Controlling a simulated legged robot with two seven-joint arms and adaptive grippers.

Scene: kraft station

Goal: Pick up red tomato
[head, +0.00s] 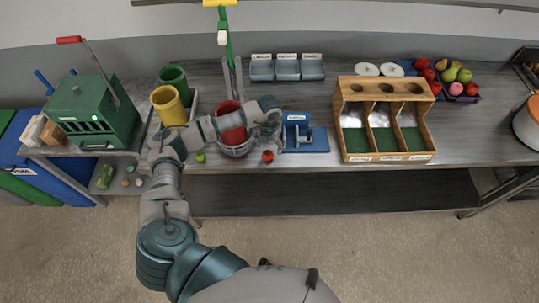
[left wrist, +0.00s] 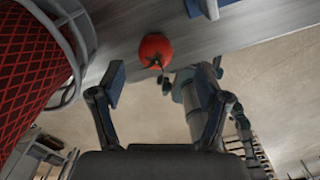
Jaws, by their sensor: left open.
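The red tomato (head: 267,156) sits near the front edge of the grey workbench, just right of the red bin. In the left wrist view the red tomato (left wrist: 155,49) shows its green stem and lies ahead of the fingers, in the gap between them. My left gripper (head: 271,126) is above and behind the tomato in the head view. In the left wrist view the left gripper (left wrist: 160,80) has its two fingers spread wide with nothing between the pads. My right gripper is in neither view.
The red bin in a wire ring (head: 233,138) stands close beside my left gripper; its red mesh (left wrist: 28,75) fills the left of the wrist view. A blue device (head: 305,140) stands right of the tomato. A green fruit (head: 200,157) lies left of the bin.

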